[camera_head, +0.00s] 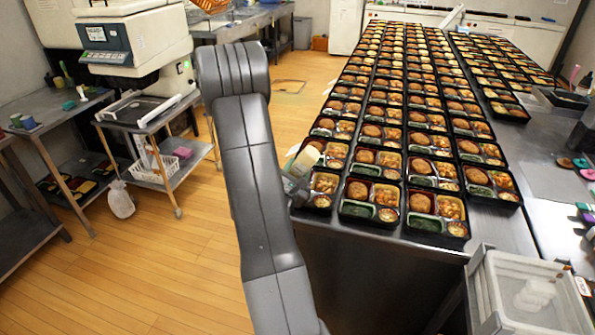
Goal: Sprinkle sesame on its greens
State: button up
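Black bento trays (383,224) stand in long rows on the steel table, with brown patties, orange mixed food and small cups in their compartments. Dark greens (357,209) fill the front left compartment of the nearest trays; more greens (425,222) show in the tray to the right. My gripper (296,184) is small and partly hidden behind my arm, at the table's left edge beside the nearest trays. I cannot see any sesame on the greens.
A white plastic bin (530,290) stands at the front right. A side counter (553,172) on the right holds small coloured items. A trolley (150,112) and a machine (135,45) stand at the left. The wooden floor (150,265) at the front left is clear.

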notch_tip(320, 180, down, 3)
jog(key=shift+f+b, duration=0.2)
jog(key=shift+b, duration=1)
jog(key=shift+r, duration=0.15)
jog(key=shift+r+p, duration=1.6)
jog(key=shift+r, duration=0.25)
jog(key=shift+f, duration=0.1)
notch_tip(320, 180, down, 4)
jog(key=b, duration=0.3)
jog(key=shift+r, duration=0.25)
